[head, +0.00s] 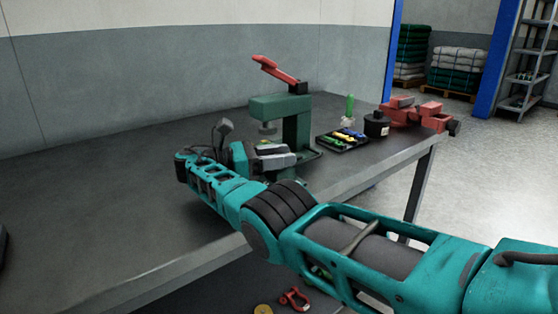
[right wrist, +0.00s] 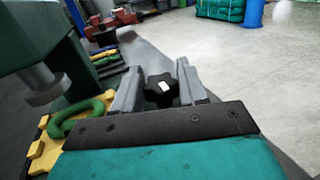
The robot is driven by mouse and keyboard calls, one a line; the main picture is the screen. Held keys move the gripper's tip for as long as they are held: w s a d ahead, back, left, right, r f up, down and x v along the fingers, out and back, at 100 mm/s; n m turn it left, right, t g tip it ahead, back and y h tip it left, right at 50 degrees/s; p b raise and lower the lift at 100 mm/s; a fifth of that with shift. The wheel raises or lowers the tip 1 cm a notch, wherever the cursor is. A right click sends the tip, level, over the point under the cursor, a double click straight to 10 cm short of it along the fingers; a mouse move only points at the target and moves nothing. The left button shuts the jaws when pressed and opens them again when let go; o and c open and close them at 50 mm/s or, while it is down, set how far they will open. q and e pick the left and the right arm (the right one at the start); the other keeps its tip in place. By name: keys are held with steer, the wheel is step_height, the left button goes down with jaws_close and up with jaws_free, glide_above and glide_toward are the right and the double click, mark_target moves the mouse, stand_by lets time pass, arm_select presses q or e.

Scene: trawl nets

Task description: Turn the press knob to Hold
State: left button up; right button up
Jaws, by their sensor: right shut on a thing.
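The green press (head: 296,119) with its red lever (head: 275,71) stands on the workbench. My right gripper (head: 288,154) is low at the front of the press. In the right wrist view, a black lobed knob (right wrist: 161,91) with a small white mark sits between the two grey fingers, and my right gripper is shut on it. In the head view the gripper hides the knob. I cannot read any Hold label or tell which setting the knob is at. The grey press ram (right wrist: 44,84) shows at the left of the right wrist view. My left gripper is not in view.
A green ring (right wrist: 78,122) on a yellow block (right wrist: 42,148) lies left of the fingers. Right of the press are a tool tray (head: 327,145), a black pot (head: 376,126) and a red vise (head: 424,112). The bench's left part (head: 90,190) is mostly clear.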

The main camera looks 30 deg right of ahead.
stand_by(0.3)
steer(key=shift+d, duration=0.1)
steer(key=o, duration=0.9)
steer(key=shift+o, duration=0.2)
